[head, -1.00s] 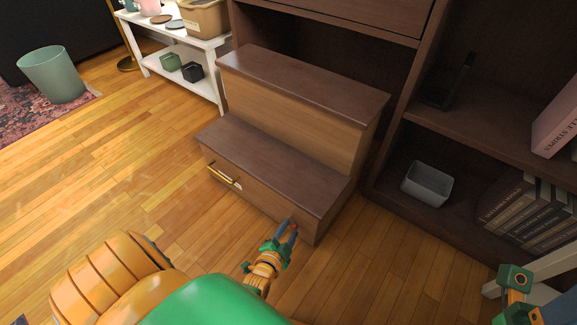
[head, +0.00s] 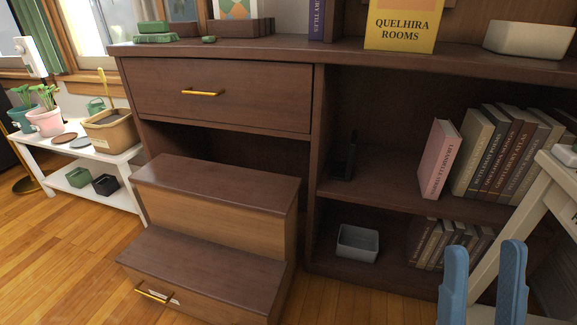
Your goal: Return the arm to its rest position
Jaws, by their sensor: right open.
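My right gripper (head: 483,285) shows at the bottom right of the head view. Its two blue fingers point up and stand apart, with nothing between them. It is in front of the lower right of the dark wood cabinet (head: 315,130), near the white slanted furniture leg. The rest of the right arm is out of the picture below. My left gripper and left arm are not in view.
A wooden step unit (head: 215,180) with a shut drawer front and brass handle stands before the cabinet. The cabinet's upper drawer (head: 220,105) is shut. A white stool-like piece (head: 520,210) is close beside my right gripper. A white plant bench (head: 125,195) stands left. Floor at lower left is clear.

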